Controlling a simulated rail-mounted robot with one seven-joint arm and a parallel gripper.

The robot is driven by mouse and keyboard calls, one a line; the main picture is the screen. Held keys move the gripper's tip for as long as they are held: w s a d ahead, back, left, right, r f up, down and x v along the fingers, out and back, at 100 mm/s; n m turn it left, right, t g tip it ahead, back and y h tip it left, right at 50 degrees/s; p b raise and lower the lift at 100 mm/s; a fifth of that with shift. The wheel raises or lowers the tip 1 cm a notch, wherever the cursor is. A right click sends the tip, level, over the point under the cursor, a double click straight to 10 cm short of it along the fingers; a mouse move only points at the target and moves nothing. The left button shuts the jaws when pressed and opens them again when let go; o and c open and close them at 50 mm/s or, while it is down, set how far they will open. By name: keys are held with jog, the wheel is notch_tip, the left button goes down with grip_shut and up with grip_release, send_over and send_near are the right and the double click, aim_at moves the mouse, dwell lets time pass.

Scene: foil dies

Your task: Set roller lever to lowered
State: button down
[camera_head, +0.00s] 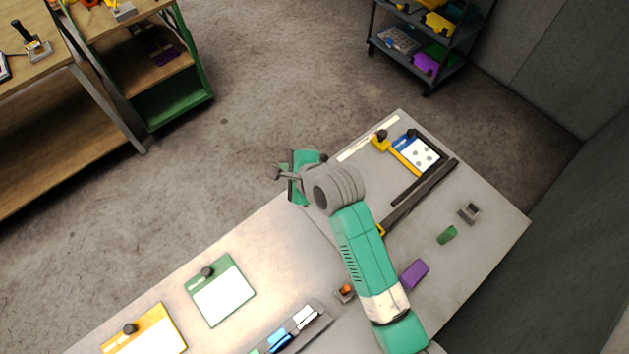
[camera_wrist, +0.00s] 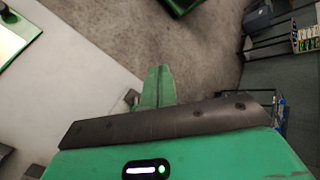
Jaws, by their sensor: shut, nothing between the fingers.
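A grey rod with a rounded knob (camera_head: 273,172) shows beside my gripper in the head view; it may be the roller lever, but my arm hides its base. A small grey piece (camera_wrist: 131,97) shows just left of my fingers in the wrist view. I cannot tell whether it touches them. My gripper (camera_head: 303,170) is shut and empty, over the bench's far edge. In the wrist view its green fingers (camera_wrist: 158,80) are together and point away over the floor. I cannot tell the lever's position from these frames.
The grey bench (camera_head: 490,228) holds a yellow bar with a black knob (camera_head: 381,136), dark rails (camera_head: 425,190), a purple block (camera_head: 413,274), a green piece (camera_head: 447,235) and a small grey box (camera_head: 469,211). Green (camera_head: 222,292) and yellow (camera_head: 150,332) boards lie nearer. The floor beyond is open.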

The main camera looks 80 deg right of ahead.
jog(key=s+f+m+g+y+p, duration=0.1)
jog(key=s+f+m+p, duration=0.1)
jog(key=s+f+m, duration=0.2)
jog(key=s+a+f+m+g+y+p, duration=0.1)
jog(key=s+f+m, duration=0.3)
jog(key=s, duration=0.5)
jog(key=shift+s+a+f+m+g+y+p, duration=0.2)
jog(key=shift+s+a+m+g+y+p, duration=0.25)
jog(key=shift+m, duration=0.55)
jog(key=shift+w+d, duration=0.1)
jog(key=shift+d, duration=0.15)
jog(key=x, duration=1)
jog(key=shift+d+r+b, duration=0.15)
jog(key=shift+b, duration=0.25)
jog(key=shift+d, duration=0.1)
